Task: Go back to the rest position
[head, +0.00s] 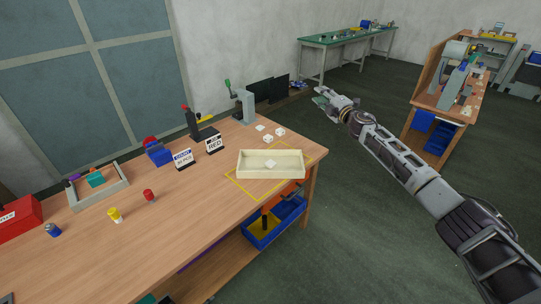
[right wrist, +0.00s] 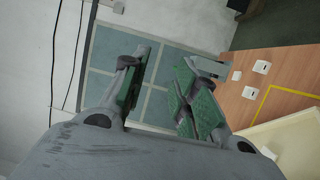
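My right gripper (head: 325,96) is held out in the air to the right of the wooden table's (head: 170,232) far right corner. In the right wrist view, its two green-padded fingers (right wrist: 158,98) are apart with nothing between them, so it is open and empty. My left gripper is not in view. A cream tray (head: 243,173) stands on the table inside a yellow outline, with a white piece (head: 270,163) in it. Several white blocks (head: 268,139) lie on the table behind the tray.
A pad printer (head: 247,105) and sign cards (head: 183,158) stand along the table's back. A blue bin (head: 262,241) is below the right end. Floor around my right arm is clear.

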